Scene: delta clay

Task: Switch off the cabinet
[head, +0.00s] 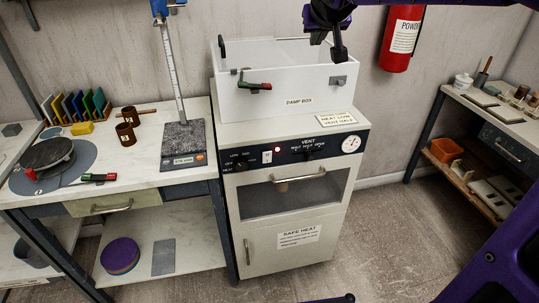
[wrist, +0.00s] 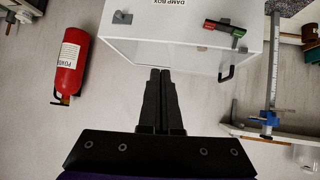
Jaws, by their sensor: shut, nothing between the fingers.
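The white cabinet (head: 283,254) stands in the middle of the head view, with a dark control panel (head: 300,148) across its upper front. The panel carries a dial (head: 240,167) at the left with LOW and OFF-like marks, a white switch (head: 267,157), a red indicator light (head: 277,150) that looks lit, a vent control (head: 309,156) and a round gauge (head: 350,145). The dial's pointing is too small to tell. My gripper (head: 340,55) is above and behind the panel, by the damp box's right rear. In the wrist view my gripper (wrist: 161,71) is shut and empty; the panel is not seen there.
A fire extinguisher (head: 401,38) hangs on the wall at right. A bench (head: 150,185) adjoins the left side. Floor at right is clear.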

